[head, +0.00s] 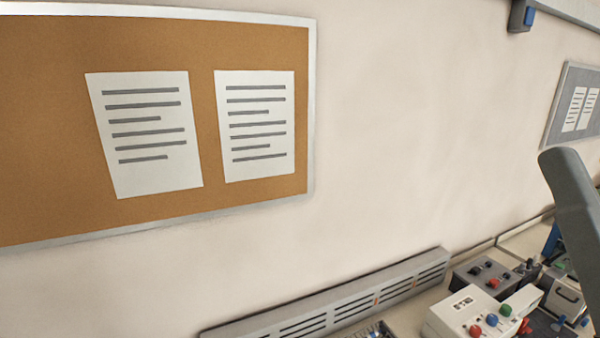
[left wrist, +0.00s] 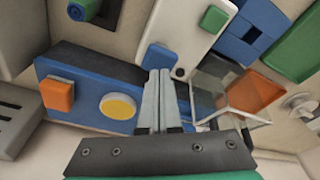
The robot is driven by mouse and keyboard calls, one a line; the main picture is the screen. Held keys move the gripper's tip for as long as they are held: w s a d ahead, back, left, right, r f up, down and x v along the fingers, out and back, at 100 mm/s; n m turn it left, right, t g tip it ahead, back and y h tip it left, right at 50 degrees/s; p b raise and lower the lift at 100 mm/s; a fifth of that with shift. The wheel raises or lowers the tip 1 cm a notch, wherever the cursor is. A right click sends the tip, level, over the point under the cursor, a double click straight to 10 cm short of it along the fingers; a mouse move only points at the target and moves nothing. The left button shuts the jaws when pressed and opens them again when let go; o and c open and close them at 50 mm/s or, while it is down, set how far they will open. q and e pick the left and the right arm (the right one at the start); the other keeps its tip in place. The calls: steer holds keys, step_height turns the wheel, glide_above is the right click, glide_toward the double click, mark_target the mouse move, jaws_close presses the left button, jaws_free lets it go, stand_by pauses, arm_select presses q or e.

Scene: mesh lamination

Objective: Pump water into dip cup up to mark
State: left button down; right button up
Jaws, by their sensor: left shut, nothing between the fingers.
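In the left wrist view my left gripper (left wrist: 160,76) is shut and empty. Its fingers are pressed together and point up the picture, in front of a blue box. A clear-walled container (left wrist: 232,88) stands just right of the fingers; it may be the dip cup, but I cannot make out a mark or a water level. A pale round fitting (left wrist: 297,104) is at the right edge; I cannot tell if it belongs to a pump. No cup or pump can be made out in the head view. My right gripper is in neither view.
The blue box (left wrist: 85,92) has an orange and a yellow button. A white panel (left wrist: 187,30) with green and blue buttons lies beyond. In the head view a white control box (head: 465,312) stands lower right; a cork board (head: 45,140) hangs on the wall.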

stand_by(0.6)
arm_select(q)
steer(key=shift+f+b, duration=2.2)
steer(key=shift+f, duration=0.05)
steer(key=shift+r, duration=0.1)
step_height(320, 180, up, 8)
steer(key=p, duration=0.8)
steer(key=shift+r, duration=0.1)
